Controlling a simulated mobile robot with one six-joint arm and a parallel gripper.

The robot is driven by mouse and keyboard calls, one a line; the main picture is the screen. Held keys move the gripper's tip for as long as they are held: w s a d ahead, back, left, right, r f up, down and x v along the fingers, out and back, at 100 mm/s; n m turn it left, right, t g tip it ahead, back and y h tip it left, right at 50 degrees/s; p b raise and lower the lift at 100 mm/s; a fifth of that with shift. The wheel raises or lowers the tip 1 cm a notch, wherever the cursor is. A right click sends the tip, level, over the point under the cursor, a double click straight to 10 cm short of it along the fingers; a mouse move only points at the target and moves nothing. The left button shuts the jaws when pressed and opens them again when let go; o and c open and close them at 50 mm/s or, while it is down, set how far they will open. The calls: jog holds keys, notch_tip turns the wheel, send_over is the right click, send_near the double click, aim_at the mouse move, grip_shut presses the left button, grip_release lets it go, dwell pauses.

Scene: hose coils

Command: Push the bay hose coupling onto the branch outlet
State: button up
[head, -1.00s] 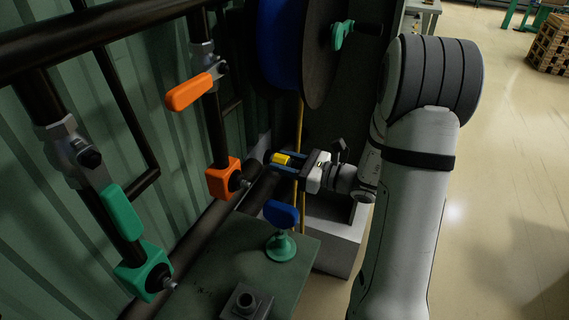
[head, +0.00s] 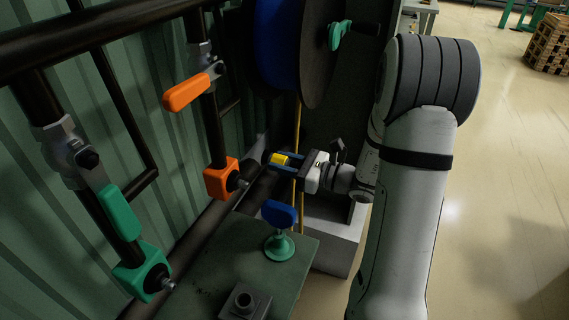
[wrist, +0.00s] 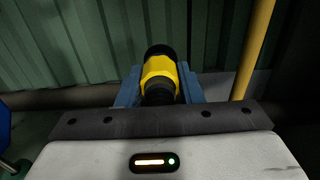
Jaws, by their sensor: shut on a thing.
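My gripper (head: 277,160) is shut on a yellow coupling with dark ends (head: 280,159), in the head view. In the wrist view the coupling (wrist: 160,72) sits between the blue fingers, its black far end pointing at the green wall. The orange outlet block (head: 221,179) is on a dark pipe left of the gripper, with a short metal nipple (head: 237,181) facing right. The coupling is apart from this nipple, to its upper right. A green outlet block (head: 143,272) with a similar nipple (head: 166,284) is lower left. Which outlet is the branch outlet is not clear.
A blue piece (head: 280,213) stands on a green stand on the dark green bench (head: 205,262). A yellow hose (head: 298,130) hangs below the blue hose reel (head: 280,45), beside my gripper. Orange (head: 187,93) and green (head: 119,212) handles stick out from the pipes.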

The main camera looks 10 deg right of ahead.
aim_at(295, 166)
jog(key=shift+s+d, duration=0.2)
jog(key=shift+d, duration=0.1)
dwell(0.4)
jog(key=shift+v, duration=1.1)
jog(key=shift+d, duration=0.1)
jog(key=p+v, duration=0.1)
jog(key=v, duration=0.5)
jog(key=shift+s, duration=0.2)
